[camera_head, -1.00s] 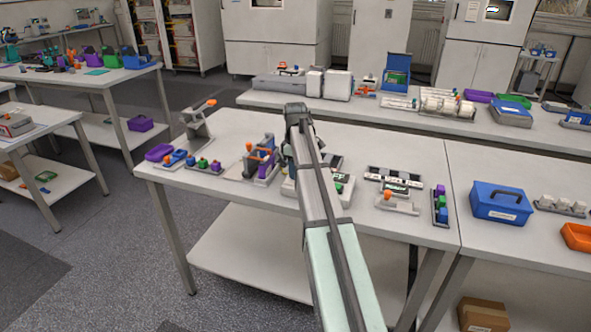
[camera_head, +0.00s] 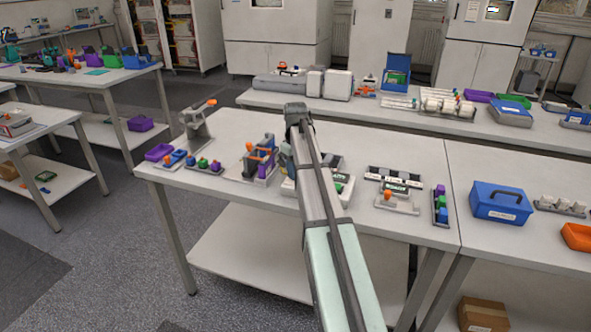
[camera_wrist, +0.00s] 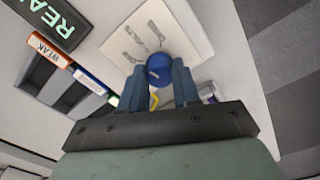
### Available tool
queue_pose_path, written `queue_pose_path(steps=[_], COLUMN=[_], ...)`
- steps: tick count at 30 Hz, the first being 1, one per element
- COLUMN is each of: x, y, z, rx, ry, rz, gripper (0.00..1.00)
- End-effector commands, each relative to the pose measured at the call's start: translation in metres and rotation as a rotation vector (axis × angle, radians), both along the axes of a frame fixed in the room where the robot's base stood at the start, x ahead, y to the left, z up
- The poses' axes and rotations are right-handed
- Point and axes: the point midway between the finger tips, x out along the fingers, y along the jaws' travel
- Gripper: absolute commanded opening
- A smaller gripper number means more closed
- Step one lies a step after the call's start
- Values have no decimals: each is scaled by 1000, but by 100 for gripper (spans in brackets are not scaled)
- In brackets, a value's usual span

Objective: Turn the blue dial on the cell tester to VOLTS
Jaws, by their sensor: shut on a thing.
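The blue dial (camera_wrist: 159,68) sits on the pale face of the cell tester (camera_wrist: 190,30) in the wrist view. A green-lettered display (camera_wrist: 52,22) shows part of a word, "REA", at the upper left. In the head view my arm covers the dial and most of the tester; only part of the tester (camera_head: 288,187) shows beside the arm.
In the wrist view, a grey tray (camera_wrist: 50,88) beside the tester holds cells, one orange cell labelled WEAK (camera_wrist: 48,50). In the head view, an orange-and-purple fixture (camera_head: 258,160) stands left of my arm, and a board with an orange knob (camera_head: 388,195) lies right.

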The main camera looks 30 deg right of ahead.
Motion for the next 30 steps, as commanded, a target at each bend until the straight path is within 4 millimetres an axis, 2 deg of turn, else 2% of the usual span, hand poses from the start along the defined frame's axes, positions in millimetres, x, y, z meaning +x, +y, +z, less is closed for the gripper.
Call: queue_pose_path(steps=[12,28,29,30], x=[0,0,0,0], y=[0,0,0,0], z=[0,0,0,0], rx=[0,0,0,0], ry=[0,0,0,0], rz=[-191,-218,-218,-218], gripper=[1,1,32,36])
